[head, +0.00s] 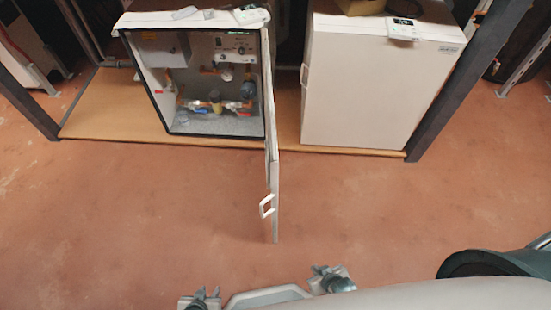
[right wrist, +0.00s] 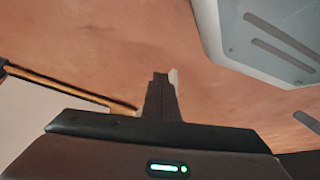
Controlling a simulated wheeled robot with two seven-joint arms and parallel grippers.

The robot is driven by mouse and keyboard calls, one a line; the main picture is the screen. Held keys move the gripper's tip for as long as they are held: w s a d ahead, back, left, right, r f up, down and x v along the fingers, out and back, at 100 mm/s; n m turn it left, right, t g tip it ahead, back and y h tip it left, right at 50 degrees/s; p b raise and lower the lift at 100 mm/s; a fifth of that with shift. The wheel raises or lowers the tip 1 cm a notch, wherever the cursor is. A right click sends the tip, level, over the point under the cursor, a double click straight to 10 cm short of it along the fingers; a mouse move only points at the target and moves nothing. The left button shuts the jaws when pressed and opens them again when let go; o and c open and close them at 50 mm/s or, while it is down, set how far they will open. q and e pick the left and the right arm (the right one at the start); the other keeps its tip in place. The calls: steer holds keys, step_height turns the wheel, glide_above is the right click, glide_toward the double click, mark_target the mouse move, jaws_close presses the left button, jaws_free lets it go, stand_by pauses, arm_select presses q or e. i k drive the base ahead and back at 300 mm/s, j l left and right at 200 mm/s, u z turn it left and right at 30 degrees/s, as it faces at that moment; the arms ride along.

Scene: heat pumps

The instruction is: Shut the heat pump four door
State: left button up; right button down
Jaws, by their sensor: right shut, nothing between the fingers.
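A white heat pump cabinet (head: 189,20) stands at the back left in the head view, its front open onto pipes and valves. No readable number shows on it. Its door (head: 275,175) is swung wide open, edge-on, pointing towards me from the cabinet's right side. A white handle (head: 266,206) sits on the door's left face near its front edge. My left gripper (head: 206,296) is low at the bottom edge, apart from the door; its jaw opening is unclear. My right gripper (right wrist: 162,98) is shut and empty above the floor in the right wrist view.
A second white heat pump (head: 370,90) stands on the right with its front closed and a handle at its left edge. Dark posts (head: 465,75) flank the wooden platform (head: 115,110). The reddish floor (head: 130,215) is clear around the open door.

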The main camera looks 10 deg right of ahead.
mark_target(273, 184)
steer(key=i+l+u, duration=0.15)
steer(key=l, duration=0.15)
steer(key=i+l+u, duration=0.1)
steer(key=l, duration=0.25)
steer(key=i+l+u, duration=0.15)
steer(key=l, duration=0.2)
steer(key=l+u, duration=0.1)
steer(key=l, duration=0.2)
steer(key=k+l+u, duration=0.2)
steer(key=k, duration=0.3)
steer(key=j, duration=0.1)
